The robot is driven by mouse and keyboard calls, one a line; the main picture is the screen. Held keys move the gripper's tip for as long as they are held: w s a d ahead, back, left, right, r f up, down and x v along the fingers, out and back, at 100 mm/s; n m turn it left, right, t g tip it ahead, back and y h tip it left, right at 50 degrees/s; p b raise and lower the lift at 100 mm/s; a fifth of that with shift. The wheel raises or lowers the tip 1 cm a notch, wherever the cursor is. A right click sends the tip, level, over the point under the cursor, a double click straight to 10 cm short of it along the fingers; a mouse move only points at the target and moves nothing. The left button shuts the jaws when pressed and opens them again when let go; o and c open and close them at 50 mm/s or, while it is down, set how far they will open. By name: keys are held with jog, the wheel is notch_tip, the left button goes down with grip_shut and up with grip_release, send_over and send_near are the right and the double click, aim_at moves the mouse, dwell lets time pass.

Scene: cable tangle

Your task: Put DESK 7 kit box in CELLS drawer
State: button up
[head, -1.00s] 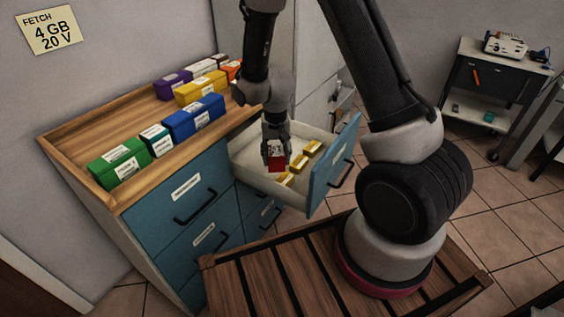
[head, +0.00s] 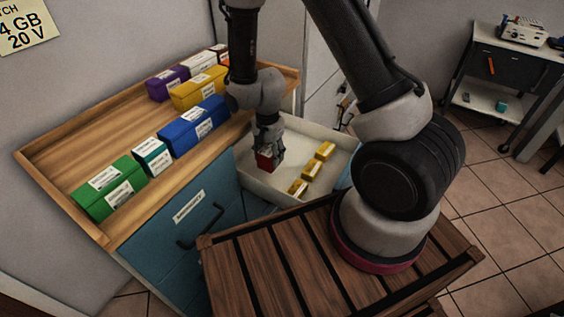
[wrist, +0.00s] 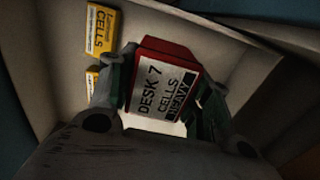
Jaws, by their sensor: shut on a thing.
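The DESK 7 kit box (head: 266,161) is red with a white label; in the wrist view (wrist: 157,88) the label reads DESK 7, CELLS, HEAVY. My gripper (head: 268,149) is shut on it, with a finger on each side. The open drawer (head: 257,187) has a pale inside and holds several small yellow packs (head: 312,171). A pack in the wrist view (wrist: 101,30) reads CELLS. The box is within the drawer's outline, left of the packs; I cannot tell whether it touches the drawer floor. The drawer's front is mostly hidden behind my base and arm.
The blue cabinet (head: 165,243) has a wooden top (head: 120,140) with green, teal, blue, yellow and purple boxes near the drawer. Another closed drawer (head: 195,217) is at left. A trolley (head: 497,75) stands far right.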

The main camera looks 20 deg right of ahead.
aim_at(269, 150)
notch_tip(269, 150, down, 9)
jog(key=shift+r, duration=0.2)
dwell(0.3)
jog(key=o, duration=1.2)
jog(key=shift+f, duration=0.1)
notch_tip(269, 150, up, 13)
jog(key=shift+f, duration=0.2)
jog(key=d+r+n+t, duration=0.1)
jog(key=d+r+n, duration=0.3)
jog(key=r, duration=0.9)
jog(key=s+d+r+n+t, duration=0.1)
jog(key=s+d+r+n, duration=0.1)
jog(key=s+r, duration=0.4)
jog(key=s+d+r+n+t, duration=0.1)
jog(key=s+d+r+n, duration=0.1)
jog(key=s+d+r, duration=0.3)
jog(key=s+d+r+n+t, duration=0.1)
jog(key=s+d+r, duration=0.3)
jog(key=s+r, duration=0.4)
jog(key=shift+r+n, duration=0.65)
jog(key=shift+n, duration=0.25)
